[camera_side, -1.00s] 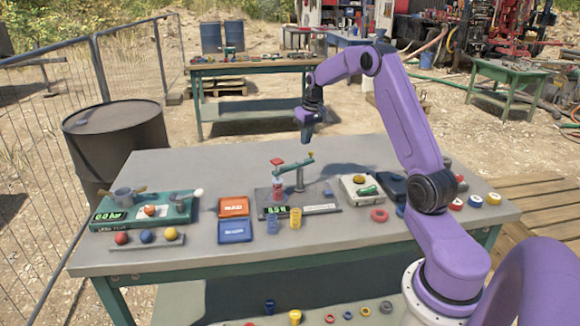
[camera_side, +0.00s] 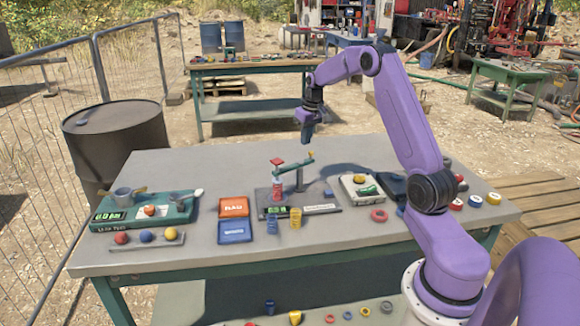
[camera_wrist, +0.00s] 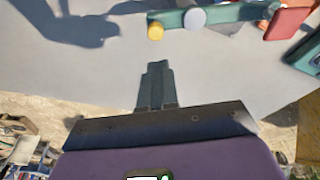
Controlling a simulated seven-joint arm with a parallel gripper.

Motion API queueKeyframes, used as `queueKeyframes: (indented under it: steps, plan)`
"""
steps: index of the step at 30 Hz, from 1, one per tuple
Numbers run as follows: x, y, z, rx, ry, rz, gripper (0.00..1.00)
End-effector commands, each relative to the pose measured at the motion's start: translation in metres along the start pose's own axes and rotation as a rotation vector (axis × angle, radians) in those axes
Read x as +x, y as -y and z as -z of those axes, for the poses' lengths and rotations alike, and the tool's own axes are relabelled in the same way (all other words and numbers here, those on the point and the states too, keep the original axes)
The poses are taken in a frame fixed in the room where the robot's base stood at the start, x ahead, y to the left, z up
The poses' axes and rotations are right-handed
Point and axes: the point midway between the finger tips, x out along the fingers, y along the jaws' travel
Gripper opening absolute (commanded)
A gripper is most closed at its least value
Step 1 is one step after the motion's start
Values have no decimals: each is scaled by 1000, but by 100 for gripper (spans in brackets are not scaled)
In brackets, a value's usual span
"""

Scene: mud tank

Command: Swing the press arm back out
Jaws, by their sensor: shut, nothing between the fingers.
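The press stands on a grey base plate (camera_side: 330,204) in the middle of the grey table. Its green press arm (camera_side: 294,164) sits on a post, with a red square pad (camera_side: 277,162) at its left end and a yellow knob (camera_side: 311,154) at its right end. The red pad is above a red-and-clear cylinder (camera_side: 277,187); I cannot tell whether they touch. My gripper (camera_side: 307,142) is shut and empty, pointing down above and behind the yellow knob, apart from it. In the wrist view, my gripper (camera_wrist: 157,66) shows its fingers together, with the yellow knob (camera_wrist: 155,31) beyond them.
An orange tray (camera_side: 234,207) and a blue tray (camera_side: 235,232) lie left of the press. A green tester (camera_side: 150,214) is farther left. A white box (camera_side: 361,188) and a red ring (camera_side: 379,215) are to the right. The table's back strip is clear.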

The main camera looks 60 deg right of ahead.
Motion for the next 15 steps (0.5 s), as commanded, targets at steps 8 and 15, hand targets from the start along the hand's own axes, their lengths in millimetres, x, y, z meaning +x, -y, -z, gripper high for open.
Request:
queueKeyframes:
  steps: [8,15]
  plan:
    - [12,0,-3,0,2,1,0]
    - [22,0,-4,0,1,0,0]
